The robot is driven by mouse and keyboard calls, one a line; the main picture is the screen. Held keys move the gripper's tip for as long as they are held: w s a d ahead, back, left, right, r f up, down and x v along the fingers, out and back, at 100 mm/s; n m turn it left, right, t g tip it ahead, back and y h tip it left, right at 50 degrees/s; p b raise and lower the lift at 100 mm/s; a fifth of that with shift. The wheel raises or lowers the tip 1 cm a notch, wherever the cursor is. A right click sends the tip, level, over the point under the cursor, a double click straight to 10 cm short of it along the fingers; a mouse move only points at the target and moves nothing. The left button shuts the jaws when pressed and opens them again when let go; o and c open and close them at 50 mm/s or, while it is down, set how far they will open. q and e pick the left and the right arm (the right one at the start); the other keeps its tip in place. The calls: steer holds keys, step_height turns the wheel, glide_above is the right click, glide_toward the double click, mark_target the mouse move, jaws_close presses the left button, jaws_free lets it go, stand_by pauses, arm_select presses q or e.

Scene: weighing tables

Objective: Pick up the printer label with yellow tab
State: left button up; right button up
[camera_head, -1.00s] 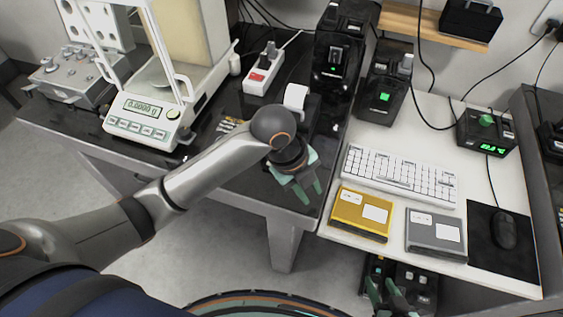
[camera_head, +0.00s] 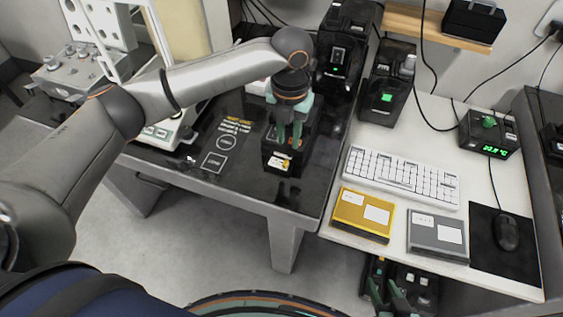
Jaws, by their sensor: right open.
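The label printer (camera_head: 302,157) is a black box on the dark table. A small pale label with a yellow tab (camera_head: 281,163) shows at its front. My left gripper (camera_head: 289,143) points down just above the label, its teal fingers apart. No label shows between them, and I cannot tell whether the tips touch the printer. The arm and gripper hide the printer's upper part. My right gripper (camera_head: 388,300) is open and low at the bottom edge, in front of the white desk; its lower part is cut off.
A balance (camera_head: 155,132) stands left, partly behind my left arm. A flat area with printed outlines (camera_head: 226,143) lies beside the printer. A keyboard (camera_head: 400,177), yellow box (camera_head: 361,214), grey box (camera_head: 437,233) and mouse (camera_head: 506,232) occupy the white desk (camera_head: 440,120). Black devices stand behind.

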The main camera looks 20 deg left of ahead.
mark_target(287, 160)
arm_select(q)
step_height(287, 160, down, 8)
steer(key=shift+a+r, duration=0.15)
steer(key=shift+r, duration=0.05)
steer(key=shift+c, duration=0.2)
jaws_close()
stand_by(0.4)
